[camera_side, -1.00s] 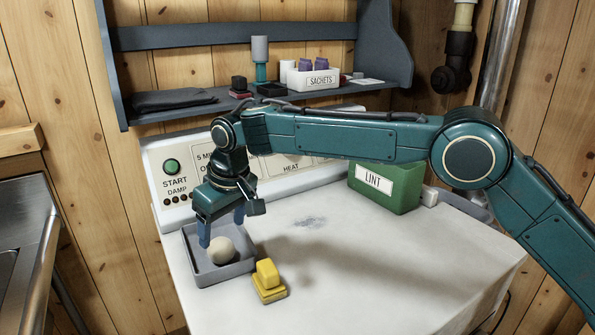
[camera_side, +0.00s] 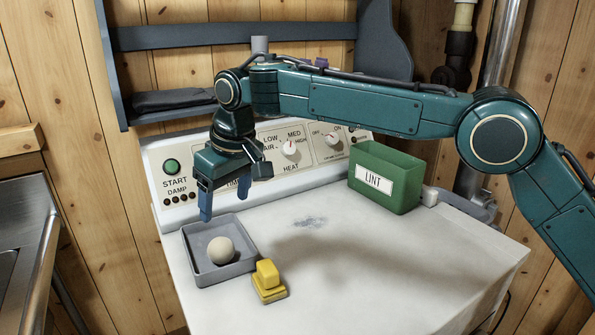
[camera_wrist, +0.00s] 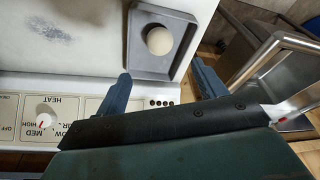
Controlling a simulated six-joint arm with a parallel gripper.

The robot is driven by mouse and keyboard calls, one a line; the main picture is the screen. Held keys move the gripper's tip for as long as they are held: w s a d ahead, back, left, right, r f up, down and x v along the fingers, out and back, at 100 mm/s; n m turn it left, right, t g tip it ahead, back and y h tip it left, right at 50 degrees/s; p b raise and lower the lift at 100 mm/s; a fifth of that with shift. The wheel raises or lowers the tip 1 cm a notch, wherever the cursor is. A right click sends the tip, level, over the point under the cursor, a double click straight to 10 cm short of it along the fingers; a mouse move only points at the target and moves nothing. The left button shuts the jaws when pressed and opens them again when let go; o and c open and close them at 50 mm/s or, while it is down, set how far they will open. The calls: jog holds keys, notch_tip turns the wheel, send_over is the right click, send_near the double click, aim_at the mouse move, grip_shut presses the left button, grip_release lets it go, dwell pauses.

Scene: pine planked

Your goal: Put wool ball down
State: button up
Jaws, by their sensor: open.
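The cream wool ball (camera_side: 221,250) rests in the shallow grey tray (camera_side: 248,262) on the dryer's white top. My gripper (camera_side: 220,205) is above the tray's back edge, open and empty, clear of the ball. In the wrist view the ball (camera_wrist: 159,40) lies inside the tray (camera_wrist: 145,68), near its inner wall, beyond the fingertips of my gripper (camera_wrist: 165,78). The two blue fingers are spread wide apart.
A yellow block-shaped object (camera_side: 268,282) stands just right of the tray. A green lint bin (camera_side: 385,178) is at the back right. The control panel (camera_side: 290,150) rises behind the tray. The dryer top (camera_side: 370,270) is mostly clear.

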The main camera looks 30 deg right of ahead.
jog(key=s+d+r+m, duration=0.1)
jog(key=s+d+r, duration=0.35)
jog(key=d, duration=0.25)
jog(key=s+d+r+t, duration=0.1)
jog(key=s+d+r, duration=0.2)
jog(key=s+d, duration=0.3)
jog(key=s+d+r+m, duration=0.1)
jog(key=s+d+r, duration=0.25)
jog(key=d, duration=0.45)
jog(key=s+d+f+m, duration=0.1)
jog(key=s+d+f, duration=0.2)
jog(key=s, duration=0.4)
jog(key=s+d+f+t+h, duration=0.1)
jog(key=s+d+f, duration=0.2)
jog(key=s, duration=0.5)
jog(key=s+d+f+m, duration=0.1)
jog(key=s+d+f, duration=0.1)
jog(key=s+d, duration=0.3)
jog(key=s, duration=0.3)
jog(key=shift+s+d+f+m+t, duration=0.15)
jog(key=shift+d+f+m+t, duration=0.15)
jog(key=shift+f, duration=0.1)
